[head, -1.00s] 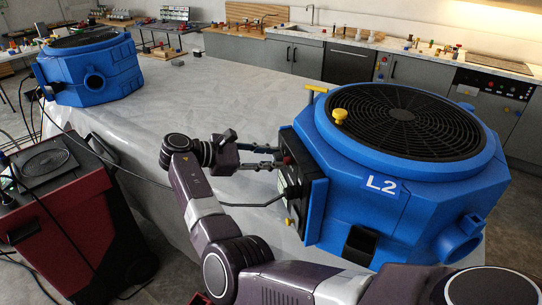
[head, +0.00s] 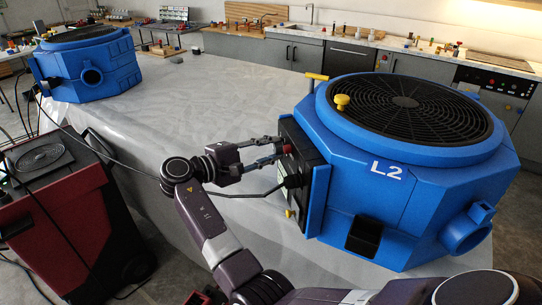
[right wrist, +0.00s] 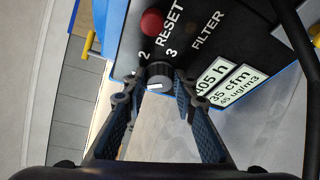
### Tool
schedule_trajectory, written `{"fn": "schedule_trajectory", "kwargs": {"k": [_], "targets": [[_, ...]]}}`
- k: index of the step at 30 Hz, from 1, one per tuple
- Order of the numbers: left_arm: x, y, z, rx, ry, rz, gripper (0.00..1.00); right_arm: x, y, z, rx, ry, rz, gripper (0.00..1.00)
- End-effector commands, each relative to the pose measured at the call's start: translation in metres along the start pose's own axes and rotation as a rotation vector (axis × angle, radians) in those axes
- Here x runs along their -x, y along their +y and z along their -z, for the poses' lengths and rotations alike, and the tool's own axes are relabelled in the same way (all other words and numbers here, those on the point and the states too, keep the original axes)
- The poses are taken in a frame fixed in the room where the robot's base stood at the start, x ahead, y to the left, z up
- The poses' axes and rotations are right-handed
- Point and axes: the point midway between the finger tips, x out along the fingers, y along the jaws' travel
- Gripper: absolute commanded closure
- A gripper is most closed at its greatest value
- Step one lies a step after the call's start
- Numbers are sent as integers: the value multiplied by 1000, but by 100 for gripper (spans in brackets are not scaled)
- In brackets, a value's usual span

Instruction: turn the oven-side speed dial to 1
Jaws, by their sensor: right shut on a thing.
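The blue L2 drying unit (head: 375,185) stands on the right part of the covered table, on the side of the kitchen counter with the oven-like panel. Its dark control panel (head: 293,170) faces left. In the right wrist view the small dark speed dial (right wrist: 158,72) has a white pointer mark, with the numbers 2 and 3 beside it; no 1 can be read. My right gripper (right wrist: 157,90) is shut on the dial, one finger on each side. In the head view my right gripper (head: 279,149) reaches the panel from the left. My left gripper is not in view.
A red RESET button (right wrist: 151,22) sits close to the dial. A black cable (head: 240,194) runs to the panel below my gripper. A second blue unit (head: 88,72) stands at the far left of the table. A red-and-black machine (head: 60,215) stands at left.

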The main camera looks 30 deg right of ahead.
Motion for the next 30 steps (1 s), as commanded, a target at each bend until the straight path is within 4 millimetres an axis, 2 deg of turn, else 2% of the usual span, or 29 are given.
{"fn": "schedule_trajectory", "kwargs": {"k": [1, 6, 23, 24, 28, 30], "targets": [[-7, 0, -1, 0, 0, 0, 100, -1, -4, 1, -19, -2, -8, 99], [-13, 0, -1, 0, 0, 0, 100, -1, -3, 0, -69, -2, -27, 99], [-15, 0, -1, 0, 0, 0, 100, 0, -2, 0, -92, -2, -36, 99], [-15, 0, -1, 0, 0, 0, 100, 0, -2, 0, -92, -2, -36, 71], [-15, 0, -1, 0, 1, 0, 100, 0, -2, 0, -91, -2, -37, 57], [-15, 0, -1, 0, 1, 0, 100, 0, -2, 0, -92, -2, -37, 57]]}}
